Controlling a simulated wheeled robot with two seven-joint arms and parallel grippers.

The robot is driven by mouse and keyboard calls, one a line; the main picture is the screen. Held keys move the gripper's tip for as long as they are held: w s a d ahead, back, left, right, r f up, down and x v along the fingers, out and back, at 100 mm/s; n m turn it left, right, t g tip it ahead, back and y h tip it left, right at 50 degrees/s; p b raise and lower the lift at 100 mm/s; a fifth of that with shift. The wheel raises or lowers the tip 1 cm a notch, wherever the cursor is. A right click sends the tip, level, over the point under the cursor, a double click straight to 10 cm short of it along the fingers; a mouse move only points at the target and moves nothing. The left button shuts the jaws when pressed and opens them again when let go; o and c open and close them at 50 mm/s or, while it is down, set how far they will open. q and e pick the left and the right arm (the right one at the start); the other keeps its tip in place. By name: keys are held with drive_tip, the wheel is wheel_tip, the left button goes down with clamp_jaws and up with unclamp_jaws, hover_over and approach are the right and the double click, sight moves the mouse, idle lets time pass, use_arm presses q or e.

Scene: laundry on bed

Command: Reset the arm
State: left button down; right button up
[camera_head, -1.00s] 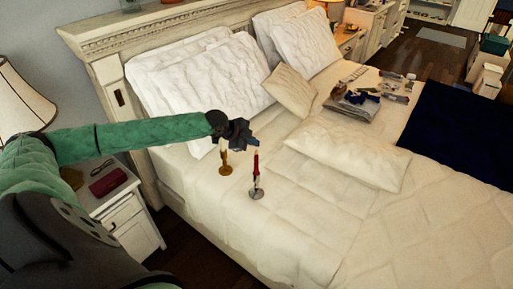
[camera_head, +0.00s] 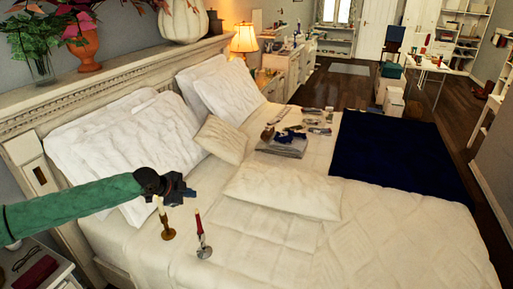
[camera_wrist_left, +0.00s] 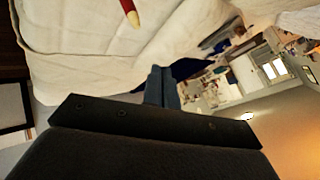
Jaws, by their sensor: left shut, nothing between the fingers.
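My left arm, in a green sleeve, reaches in from the left in the head view. My left gripper (camera_head: 188,191) is shut and empty, held above the bed near the pillows. In the left wrist view its fingers (camera_wrist_left: 162,88) are together with nothing between them. A white candle in a brass holder (camera_head: 167,232) stands upright on the bed just below the gripper. A red candle in a silver holder (camera_head: 202,240) stands to its right. Part of a red candle (camera_wrist_left: 131,14) shows at the top of the wrist view. My right gripper is not in view.
The bed (camera_head: 270,235) holds white pillows (camera_head: 130,150), a folded grey cloth stack (camera_head: 284,146) with small items, and a dark blue blanket (camera_head: 390,155). The headboard (camera_head: 120,85) runs behind. A nightstand (camera_head: 60,275) is at lower left. The front of the bed is clear.

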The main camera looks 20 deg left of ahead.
use_arm(q)
drive_tip(key=s+d+f+n+g, duration=0.1)
drive_tip(key=s+d+f, duration=0.6)
drive_tip(key=d, duration=0.4)
drive_tip(key=s+d+f+n+g, duration=0.1)
drive_tip(key=s+d+f+n, duration=0.1)
drive_tip(key=s+d+f, duration=0.7)
drive_tip(key=s+d+r+n+g+y, duration=0.1)
drive_tip(key=s+d+n+g+y, duration=0.2)
drive_tip(key=s+n, duration=1.25)
drive_tip(key=s+d+f+m+y+b, duration=0.1)
drive_tip(key=s+f+m+b, duration=0.15)
drive_tip(key=f, duration=1.25)
drive_tip(key=s+d+f+m+b, duration=0.1)
drive_tip(key=f+m, duration=0.2)
drive_tip(key=f, duration=1.2)
drive_tip(key=s+f+b, duration=0.1)
drive_tip(key=s+f, duration=0.3)
drive_tip(key=f, duration=0.8)
drive_tip(key=s+f+g+b, duration=0.1)
drive_tip(key=s+f, duration=0.3)
drive_tip(key=f, duration=0.8)
drive_tip(key=shift+f+b, duration=0.35)
drive_tip(key=shift+b, duration=0.2)
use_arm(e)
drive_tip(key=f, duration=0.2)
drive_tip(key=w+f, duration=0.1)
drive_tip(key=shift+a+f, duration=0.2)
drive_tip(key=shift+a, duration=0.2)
